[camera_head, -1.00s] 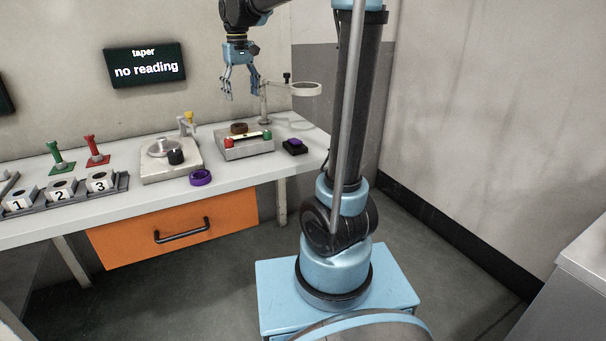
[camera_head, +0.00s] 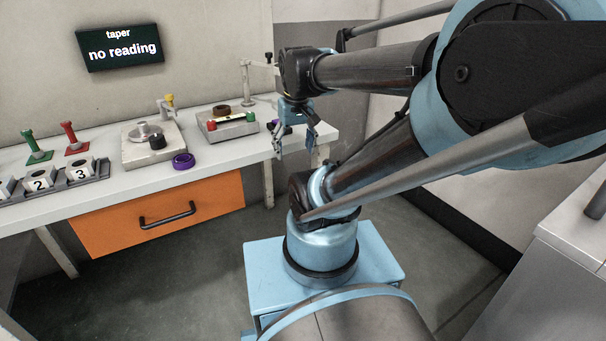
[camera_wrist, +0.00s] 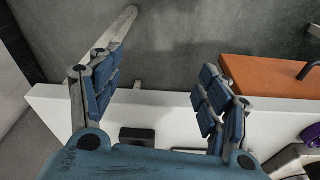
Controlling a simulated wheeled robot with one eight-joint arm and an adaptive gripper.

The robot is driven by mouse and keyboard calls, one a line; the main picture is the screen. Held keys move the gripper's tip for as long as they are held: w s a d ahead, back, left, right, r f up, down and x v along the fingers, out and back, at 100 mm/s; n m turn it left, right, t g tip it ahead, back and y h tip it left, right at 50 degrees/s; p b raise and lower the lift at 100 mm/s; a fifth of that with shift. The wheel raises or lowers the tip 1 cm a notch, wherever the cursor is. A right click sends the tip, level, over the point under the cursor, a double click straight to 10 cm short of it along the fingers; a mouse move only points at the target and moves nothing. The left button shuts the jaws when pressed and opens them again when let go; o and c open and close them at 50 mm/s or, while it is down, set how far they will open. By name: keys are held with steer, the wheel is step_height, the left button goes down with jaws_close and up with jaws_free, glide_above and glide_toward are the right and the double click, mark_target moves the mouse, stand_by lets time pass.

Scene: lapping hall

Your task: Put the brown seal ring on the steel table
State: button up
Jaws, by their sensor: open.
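The brown seal ring (camera_head: 221,109) lies at the back of the grey fixture (camera_head: 213,132) on the white bench, in the head view. It is not visible in the wrist view. My gripper (camera_head: 296,146) hangs with its fingers downward at the bench's right front edge, to the right of the ring and apart from it. In the wrist view my gripper (camera_wrist: 158,90) is open, with nothing between its fingers. A grey metal-topped table (camera_head: 578,240), apparently the steel table, shows partly at the right edge of the head view.
A purple ring (camera_head: 184,161) lies near the bench front, above an orange drawer (camera_head: 160,211). A stand (camera_head: 246,82) rises behind the fixture. Red and green pieces and numbered blocks (camera_head: 80,172) stand at left. Floor between bench and grey table is partly clear.

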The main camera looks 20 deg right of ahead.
steer(key=s+d+f, duration=0.1)
steer(key=s+f, duration=0.4)
steer(key=f, duration=0.1)
steer(key=shift+d+f+m, duration=0.3)
steer(key=shift+m, duration=0.1)
